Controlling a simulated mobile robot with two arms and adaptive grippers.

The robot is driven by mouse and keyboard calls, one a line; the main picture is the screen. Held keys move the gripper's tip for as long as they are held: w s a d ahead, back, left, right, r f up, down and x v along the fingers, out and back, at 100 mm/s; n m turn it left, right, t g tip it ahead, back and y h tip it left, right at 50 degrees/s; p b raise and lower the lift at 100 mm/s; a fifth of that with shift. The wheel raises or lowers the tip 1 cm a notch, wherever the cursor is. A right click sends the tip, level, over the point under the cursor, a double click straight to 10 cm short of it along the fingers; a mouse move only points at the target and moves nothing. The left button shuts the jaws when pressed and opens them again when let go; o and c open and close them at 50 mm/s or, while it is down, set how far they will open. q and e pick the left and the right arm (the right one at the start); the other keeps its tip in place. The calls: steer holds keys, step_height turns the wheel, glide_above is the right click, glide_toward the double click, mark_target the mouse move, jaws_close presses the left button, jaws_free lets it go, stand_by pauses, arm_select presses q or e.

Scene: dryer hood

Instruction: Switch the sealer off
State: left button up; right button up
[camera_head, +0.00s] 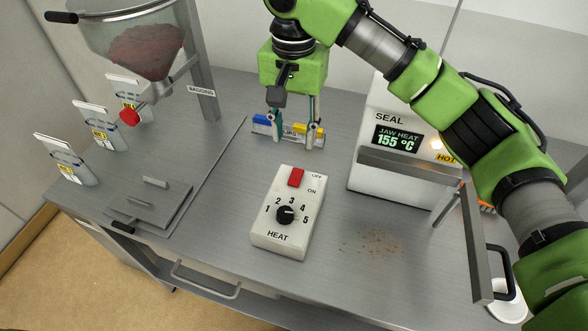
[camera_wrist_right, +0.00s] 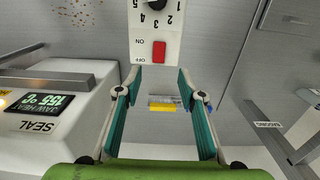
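The white control box (camera_head: 268,236) stands on the grey bench, with a black heat knob (camera_head: 285,214) and a red rocker switch (camera_head: 296,177) beside OFF and ON labels. I cannot tell which way the rocker is tipped. The switch also shows in the right wrist view (camera_wrist_right: 158,51). The sealer (camera_head: 390,182) is at the right; its lit display (camera_head: 397,140) reads 155 °C, and an amber lamp glows beside it. My right gripper (camera_head: 295,143) is open and empty, pointing down behind the box, apart from the switch. My left gripper is not in view.
A small holder with blue (camera_head: 261,120) and yellow (camera_head: 301,130) parts is behind my right fingers. A hopper (camera_head: 140,40) and several white bags (camera_head: 98,130) are at left. Brown crumbs (camera_head: 376,242) lie right of the box. A flat hatch (camera_head: 150,203) is left.

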mark_target(294, 181)
steer(key=f, duration=0.2)
steer(key=f+p, duration=0.1)
steer(key=f, duration=0.1)
steer(key=s+f, duration=0.1)
steer(key=f, duration=0.1)
steer(key=shift+f, duration=0.1)
step_height(294, 181, down, 6)
steer(key=shift+w+r+p, duration=0.1)
steer(key=shift+r+p, duration=0.15)
steer(key=shift+p, duration=0.4)
steer(key=shift+f, duration=0.6)
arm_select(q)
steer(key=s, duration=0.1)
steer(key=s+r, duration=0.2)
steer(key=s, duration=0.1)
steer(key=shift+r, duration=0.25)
arm_select(e)
jaws_close()
